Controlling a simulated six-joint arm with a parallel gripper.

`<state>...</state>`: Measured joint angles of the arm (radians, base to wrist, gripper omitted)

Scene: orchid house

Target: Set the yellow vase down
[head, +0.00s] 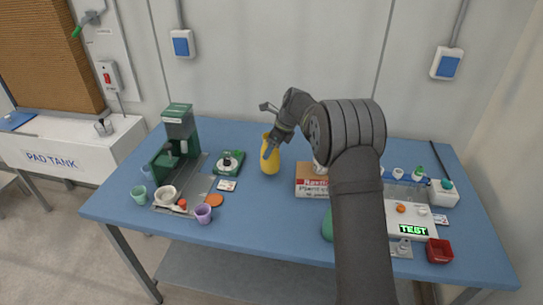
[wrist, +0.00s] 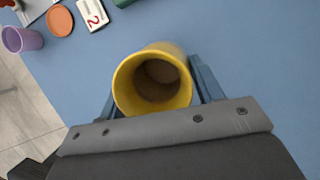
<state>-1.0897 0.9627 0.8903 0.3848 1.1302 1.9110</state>
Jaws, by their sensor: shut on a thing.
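The yellow vase (head: 269,161) is upright at the middle of the blue table in the head view, towards its back. In the wrist view I look down into the open mouth of the vase (wrist: 153,80), which appears empty. My gripper (head: 272,142) is shut on the vase, with one finger on each side of it; its fingers also show in the wrist view (wrist: 155,88). I cannot tell whether the vase's base touches the table.
The blue table (head: 255,215) is bare in front of the vase. A cardboard box (head: 311,181) stands to its right, and a green-and-white item (head: 229,163) to its left. An orange disc (head: 214,200), a numbered card (head: 226,185) and a purple cup (head: 203,213) are further left.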

